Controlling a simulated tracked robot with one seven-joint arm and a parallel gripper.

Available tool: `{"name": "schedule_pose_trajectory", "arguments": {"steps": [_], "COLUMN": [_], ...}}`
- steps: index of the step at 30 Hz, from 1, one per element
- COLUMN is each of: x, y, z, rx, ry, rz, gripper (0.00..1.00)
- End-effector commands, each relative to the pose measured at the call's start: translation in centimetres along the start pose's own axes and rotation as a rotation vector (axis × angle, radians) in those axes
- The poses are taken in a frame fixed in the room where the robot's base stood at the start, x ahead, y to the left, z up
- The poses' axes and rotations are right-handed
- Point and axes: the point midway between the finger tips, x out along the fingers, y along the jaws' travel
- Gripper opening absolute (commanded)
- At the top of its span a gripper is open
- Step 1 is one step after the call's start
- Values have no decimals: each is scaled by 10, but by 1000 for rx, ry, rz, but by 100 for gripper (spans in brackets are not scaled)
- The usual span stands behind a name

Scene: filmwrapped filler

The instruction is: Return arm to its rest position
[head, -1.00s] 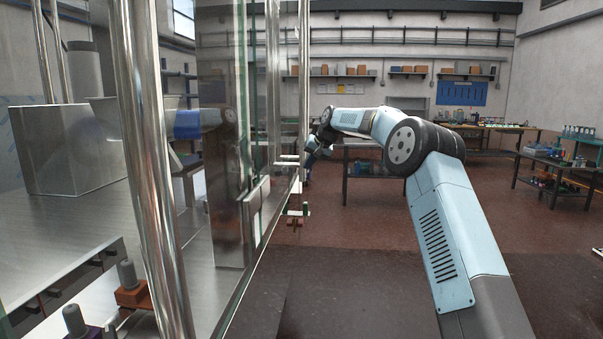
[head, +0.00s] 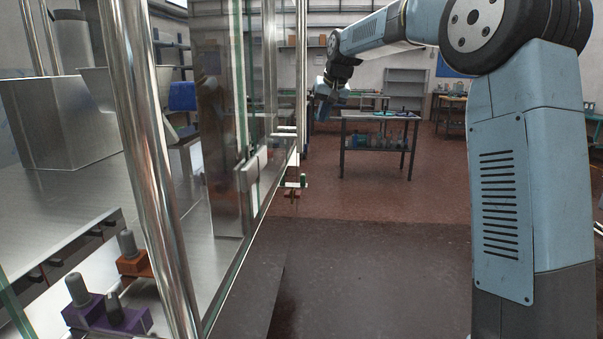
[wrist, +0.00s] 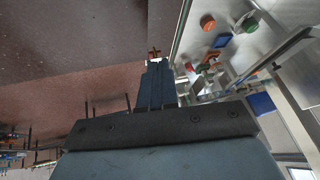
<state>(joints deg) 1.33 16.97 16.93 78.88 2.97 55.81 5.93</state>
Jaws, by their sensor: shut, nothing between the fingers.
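My arm rises at the right of the head view, bends at a large black joint and reaches back toward the middle. My gripper (head: 324,90) hangs at its far end, pointing down, small and dark, just right of the machine's glass panel. In the wrist view my gripper (wrist: 155,65) points toward the top of the picture. Its fingers are together with nothing between them. No object is held.
The glass-and-steel machine (head: 160,200) fills the left side, with knobs (head: 127,243) at its lower front. A dark workbench (head: 378,118) stands behind. Red-brown floor (head: 380,200) lies open between machine and arm. Shelves (head: 405,85) stand at the back wall.

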Motion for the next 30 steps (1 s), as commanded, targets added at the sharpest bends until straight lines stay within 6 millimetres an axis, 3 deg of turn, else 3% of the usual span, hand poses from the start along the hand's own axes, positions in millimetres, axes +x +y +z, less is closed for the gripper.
{"name": "schedule_pose_trajectory", "arguments": {"steps": [3,15,24,30], "x": [-29,-103,-142,-156], "y": [5,34,60,78], "z": [30,145,244,314], "rx": [-12,-19,-4,13], "ry": [3,7,11,12], "rz": [37,144,201,225], "gripper": [0,0,0,0]}}
